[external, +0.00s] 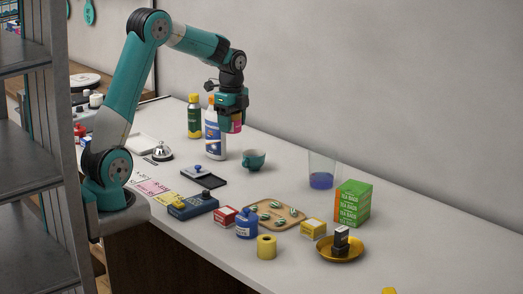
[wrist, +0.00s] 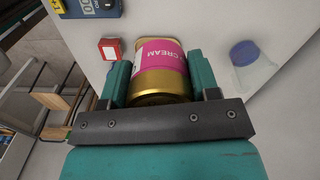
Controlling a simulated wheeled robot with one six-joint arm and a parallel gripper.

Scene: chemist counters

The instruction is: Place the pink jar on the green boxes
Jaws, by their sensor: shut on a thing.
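The pink jar (wrist: 162,52), with a gold end and the word CREAM, is between the two fingers of my gripper (wrist: 157,76) in the wrist view. The gripper is shut on it. In the external view my gripper (external: 232,118) hangs above the counter near the white bottle, and only a small pink part of the jar (external: 237,126) shows. The green boxes (external: 352,204), marked TEA BAGS, stand upright at the right part of the counter, well apart from the jar. Their top is bare.
A glass with blue liquid (external: 321,172) stands just left of the green boxes. A gold dish (external: 341,254) with a dark item and a yellow box (external: 313,228) are in front. A teal cup (external: 254,159), white bottle (external: 214,138) and tan tray (external: 262,222) stand nearby.

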